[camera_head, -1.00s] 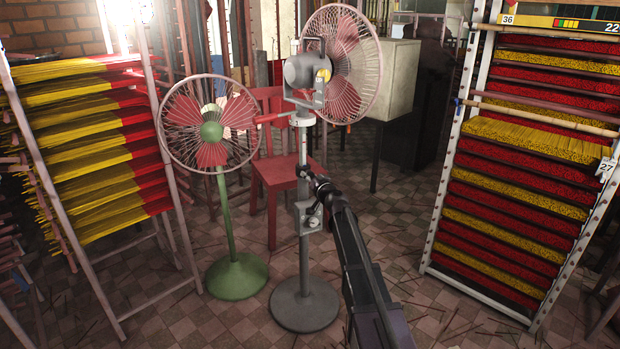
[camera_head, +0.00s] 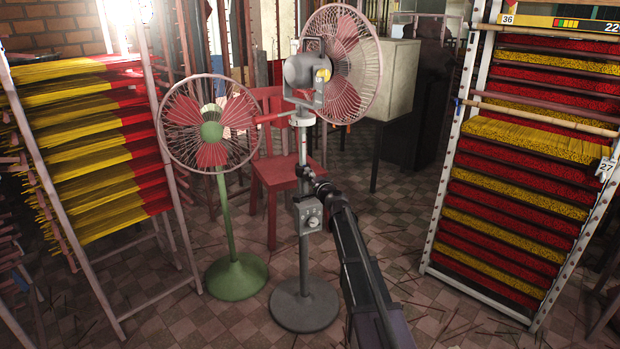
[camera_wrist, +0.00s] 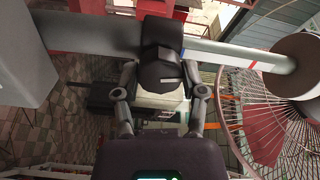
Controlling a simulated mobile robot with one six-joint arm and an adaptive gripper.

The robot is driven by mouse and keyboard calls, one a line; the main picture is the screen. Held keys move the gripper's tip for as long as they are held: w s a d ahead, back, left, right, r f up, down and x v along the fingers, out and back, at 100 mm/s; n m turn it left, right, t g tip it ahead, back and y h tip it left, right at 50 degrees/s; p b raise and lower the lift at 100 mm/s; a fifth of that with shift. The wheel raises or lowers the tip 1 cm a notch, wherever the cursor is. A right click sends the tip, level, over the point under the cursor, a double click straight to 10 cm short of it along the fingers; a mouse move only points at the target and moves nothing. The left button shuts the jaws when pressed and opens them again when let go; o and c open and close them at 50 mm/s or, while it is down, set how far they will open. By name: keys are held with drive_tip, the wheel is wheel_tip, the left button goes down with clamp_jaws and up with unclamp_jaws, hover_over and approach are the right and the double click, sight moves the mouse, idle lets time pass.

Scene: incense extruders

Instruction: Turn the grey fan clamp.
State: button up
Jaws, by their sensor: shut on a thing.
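The grey fan (camera_head: 340,62) stands on a grey pole with a round base, its head up and facing right. Its dark clamp (camera_wrist: 161,32) sits around the pole, where the thick lower tube meets the thinner one. A dark knob (camera_wrist: 160,72) sticks out from the clamp towards me. My gripper (camera_wrist: 160,80) has one finger at each side of the knob and is shut on it. In the head view my gripper (camera_head: 319,187) reaches the pole from the right, just above the grey control box. The clamp is small and partly hidden there.
A green fan (camera_head: 211,132) stands close at the left, and a red chair (camera_head: 272,180) behind. Racks of incense sticks stand at the left (camera_head: 85,150) and right (camera_head: 530,170). The tiled floor between the fans and the right rack is mostly clear.

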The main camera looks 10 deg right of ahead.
drive_tip(key=shift+w+m, duration=0.15)
drive_tip(key=shift+m, duration=0.65)
drive_tip(key=o, duration=1.1)
drive_tip(key=shift+o, duration=0.2)
drive_tip(key=shift+s, duration=0.2)
drive_tip(key=v, duration=1.1)
drive_tip(key=shift+s, duration=0.35)
